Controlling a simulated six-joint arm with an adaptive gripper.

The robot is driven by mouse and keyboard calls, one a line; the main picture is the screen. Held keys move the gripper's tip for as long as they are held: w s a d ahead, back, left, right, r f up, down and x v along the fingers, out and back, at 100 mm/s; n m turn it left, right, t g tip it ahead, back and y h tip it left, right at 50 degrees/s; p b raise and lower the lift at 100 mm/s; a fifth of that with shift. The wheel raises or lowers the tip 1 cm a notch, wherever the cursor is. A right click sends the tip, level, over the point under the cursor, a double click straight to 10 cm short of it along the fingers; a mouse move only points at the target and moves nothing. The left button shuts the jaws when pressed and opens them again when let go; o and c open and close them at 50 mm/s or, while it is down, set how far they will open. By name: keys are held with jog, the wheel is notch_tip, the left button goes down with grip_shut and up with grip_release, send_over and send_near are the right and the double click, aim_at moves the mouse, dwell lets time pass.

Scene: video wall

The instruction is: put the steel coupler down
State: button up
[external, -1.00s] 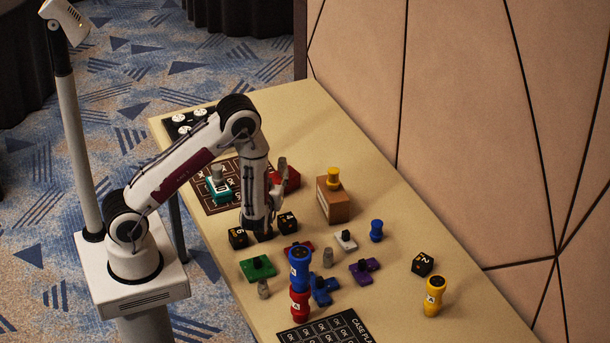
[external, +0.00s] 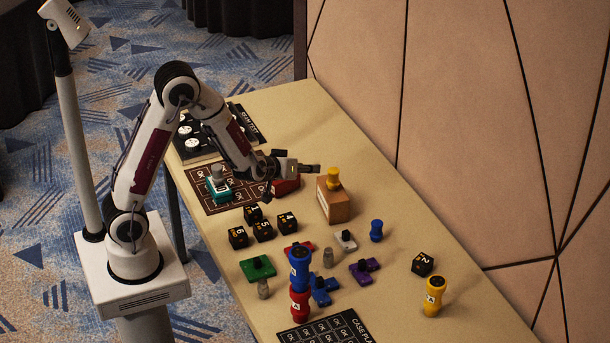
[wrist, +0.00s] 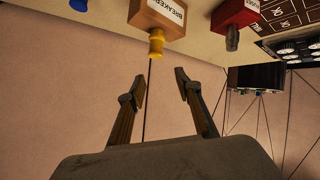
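My gripper (external: 314,168) is raised above the table, pointing right towards the wall. In the wrist view my gripper (wrist: 160,80) is open, with nothing between its fingers. Several grey metal-looking cylinders are in view, and I cannot tell which one is the steel coupler. One grey cylinder (external: 217,172) is on a teal block (external: 219,190). Another (wrist: 232,38) is on a red block (wrist: 233,14), largely hidden by my gripper in the external view. Two more stand on the table, one in the middle (external: 328,258) and one near the green block (external: 263,289).
A brown breaker box (external: 334,203) with a yellow piece (external: 333,178) stands close to my gripper. Black numbered cubes (external: 263,231), coloured blocks and a blue-over-red stack (external: 300,283) crowd the table's middle. The patterned wall (external: 460,130) lies behind. The right-hand table strip has free room.

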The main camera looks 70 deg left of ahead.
jog(key=s+d+r+m+g+h, duration=0.1)
jog(key=s+d+r+m+h, duration=0.45)
jog(key=s+d+r, duration=0.55)
jog(key=s+a+r+m+g, duration=0.1)
jog(key=s+g, duration=0.1)
jog(key=s, duration=0.9)
jog(key=s+a+r+m+g, duration=0.1)
jog(key=s+m+g, duration=0.1)
jog(key=s, duration=0.9)
jog(key=shift+r, duration=0.35)
jog(key=shift+m, duration=0.25)
